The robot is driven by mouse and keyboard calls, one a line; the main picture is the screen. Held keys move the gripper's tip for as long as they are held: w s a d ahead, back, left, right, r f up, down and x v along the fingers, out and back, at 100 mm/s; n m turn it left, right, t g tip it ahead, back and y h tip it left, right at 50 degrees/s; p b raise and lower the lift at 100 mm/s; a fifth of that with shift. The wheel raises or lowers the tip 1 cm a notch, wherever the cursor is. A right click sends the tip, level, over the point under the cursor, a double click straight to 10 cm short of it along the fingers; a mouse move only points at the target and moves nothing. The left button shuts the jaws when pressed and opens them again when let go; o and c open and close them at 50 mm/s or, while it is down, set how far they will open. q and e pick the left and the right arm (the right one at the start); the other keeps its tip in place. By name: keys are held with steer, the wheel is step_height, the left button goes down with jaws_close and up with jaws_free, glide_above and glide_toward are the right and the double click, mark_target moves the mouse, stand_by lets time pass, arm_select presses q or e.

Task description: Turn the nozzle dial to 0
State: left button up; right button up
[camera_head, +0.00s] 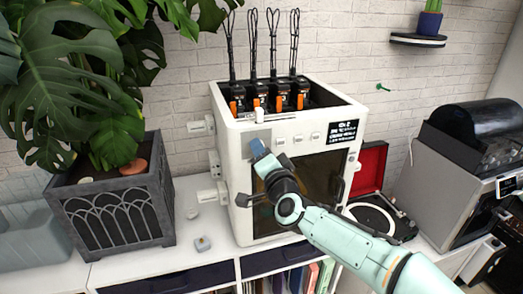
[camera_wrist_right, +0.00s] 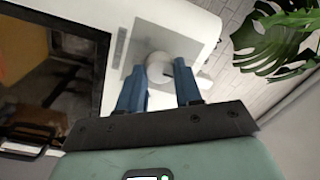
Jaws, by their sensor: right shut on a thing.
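The nozzle dial (camera_wrist_right: 159,67) is a round, pale knob on a grey square plate (camera_wrist_right: 138,58), seen in the right wrist view. My right gripper (camera_wrist_right: 160,76) has its two blue fingers on either side of the dial, shut on it. In the head view my right gripper (camera_head: 257,147) reaches the upper left of the white printer's front (camera_head: 240,190), at the grey plate. There the fingers hide the dial. I cannot read its marks or setting in either view. My left gripper is not in view.
A potted plant (camera_head: 110,205) stands left. A red record player (camera_head: 370,165) and a grey machine (camera_head: 450,190) stand right. Small items (camera_head: 203,244) lie on the white top.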

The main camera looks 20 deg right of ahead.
steer(key=shift+n, duration=0.3)
steer(key=o, duration=1)
steer(key=shift+o, duration=0.2)
steer(key=s+b, duration=0.2)
steer(key=s, duration=1.1)
steer(key=shift+s+d+f, duration=0.2)
steer(key=shift+d+f, duration=0.15)
steer(key=shift+d, duration=0.05)
